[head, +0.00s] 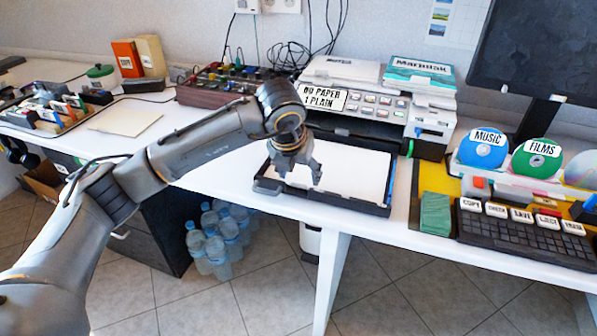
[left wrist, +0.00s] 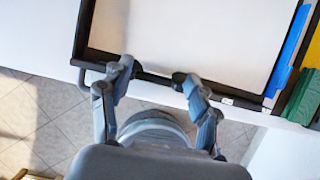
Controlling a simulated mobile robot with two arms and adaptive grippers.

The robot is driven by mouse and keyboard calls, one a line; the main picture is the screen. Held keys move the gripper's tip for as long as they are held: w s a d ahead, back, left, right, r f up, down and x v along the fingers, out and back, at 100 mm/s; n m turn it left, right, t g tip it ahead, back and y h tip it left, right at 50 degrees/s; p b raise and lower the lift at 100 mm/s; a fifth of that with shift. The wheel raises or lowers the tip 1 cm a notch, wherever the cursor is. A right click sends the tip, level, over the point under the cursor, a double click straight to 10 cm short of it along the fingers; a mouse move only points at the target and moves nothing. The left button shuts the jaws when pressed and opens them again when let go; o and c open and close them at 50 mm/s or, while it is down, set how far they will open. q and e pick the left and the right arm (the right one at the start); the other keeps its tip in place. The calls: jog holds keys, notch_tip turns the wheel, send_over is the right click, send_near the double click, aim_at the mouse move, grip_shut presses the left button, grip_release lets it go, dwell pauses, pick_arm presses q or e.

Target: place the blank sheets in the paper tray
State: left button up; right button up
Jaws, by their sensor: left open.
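The paper tray (head: 268,186) is a black open tray on the white desk in front of the printer. White blank sheets (head: 350,173) lie flat inside it. The sheets fill most of the tray in the left wrist view (left wrist: 185,35), where the tray's front rim (left wrist: 150,77) also shows. My left gripper (head: 300,182) is open and empty, pointing down over the left front part of the tray. In the left wrist view its two fingertips (left wrist: 152,75) are apart near the front rim. Whether they touch it cannot be told. My right gripper is not in view.
A printer (head: 375,105) labelled "no paper, 1 plain" stands behind the tray. A keyboard (head: 525,235), a green block (head: 435,214) and labelled discs (head: 484,148) are at the right. A loose pale sheet (head: 126,118) lies at the left. Water bottles (head: 215,243) stand on the floor.

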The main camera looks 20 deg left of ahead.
pick_arm(q)
jog(key=shift+r, duration=0.35)
jog(key=p+v, duration=0.1)
jog(key=v, duration=1)
jog(key=shift+s, duration=0.15)
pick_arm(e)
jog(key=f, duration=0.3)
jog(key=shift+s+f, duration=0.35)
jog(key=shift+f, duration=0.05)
pick_arm(q)
jog(key=shift+r, duration=0.1)
